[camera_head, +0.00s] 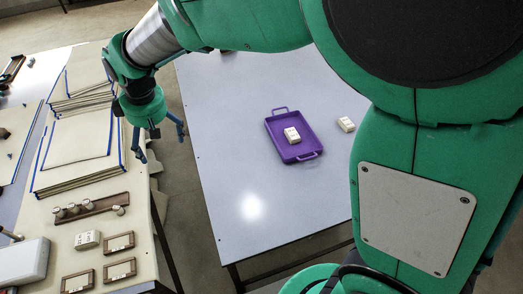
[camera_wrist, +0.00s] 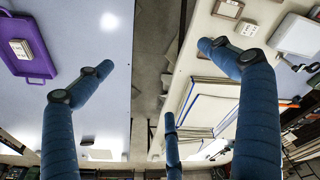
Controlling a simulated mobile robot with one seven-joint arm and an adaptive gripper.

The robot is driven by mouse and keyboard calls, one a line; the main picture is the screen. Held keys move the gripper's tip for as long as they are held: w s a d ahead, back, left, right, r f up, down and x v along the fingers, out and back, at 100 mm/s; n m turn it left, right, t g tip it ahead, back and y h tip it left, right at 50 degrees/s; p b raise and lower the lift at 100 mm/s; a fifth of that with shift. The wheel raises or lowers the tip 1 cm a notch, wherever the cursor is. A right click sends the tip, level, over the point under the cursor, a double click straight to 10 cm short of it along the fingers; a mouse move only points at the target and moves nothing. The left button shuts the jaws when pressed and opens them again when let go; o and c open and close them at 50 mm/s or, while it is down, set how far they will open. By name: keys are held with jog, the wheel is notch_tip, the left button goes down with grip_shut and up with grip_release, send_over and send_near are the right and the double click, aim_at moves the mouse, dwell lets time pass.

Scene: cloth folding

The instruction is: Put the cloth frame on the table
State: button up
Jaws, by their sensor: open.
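Several small brown-rimmed frames with pale centres lie flat at the near end of the beige left table; one frame (camera_head: 119,243) is at its right side. One frame also shows at the top of the wrist view (camera_wrist: 229,8). Which of them is the cloth frame I cannot tell. My gripper (camera_head: 162,148) hangs over the gap between the left table and the pale blue-grey table (camera_head: 220,120). In the wrist view its blue fingers (camera_wrist: 155,57) are spread wide with nothing between them. The gripper is open and apart from the frames.
A purple tray (camera_head: 273,130) holding a white block (camera_head: 292,135) sits on the blue-grey table, with another block (camera_head: 346,124) beside it. Pale blue-edged panels (camera_head: 80,140) are stacked on the left table. A peg rack (camera_head: 90,206) lies between panels and frames. The blue-grey table's near part is clear.

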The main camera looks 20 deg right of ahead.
jog(key=s+d+r+m+t, duration=0.1)
jog(key=s+d+r, duration=0.15)
jog(key=d, duration=0.25)
jog(key=s+d+r+m, duration=0.2)
jog(key=d+r, duration=0.2)
jog(key=d, duration=0.2)
jog(key=s+d+r+m+t, duration=0.1)
jog(key=s+d+m, duration=0.2)
jog(key=s+d, duration=0.7)
jog(key=s+d+r+m+t+h, duration=0.1)
jog(key=s+d+m, duration=0.3)
jog(key=s+d, duration=0.6)
jog(key=shift+s+r+m+t, duration=0.3)
jog(key=shift+s+r, duration=0.35)
jog(key=shift+r, duration=0.15)
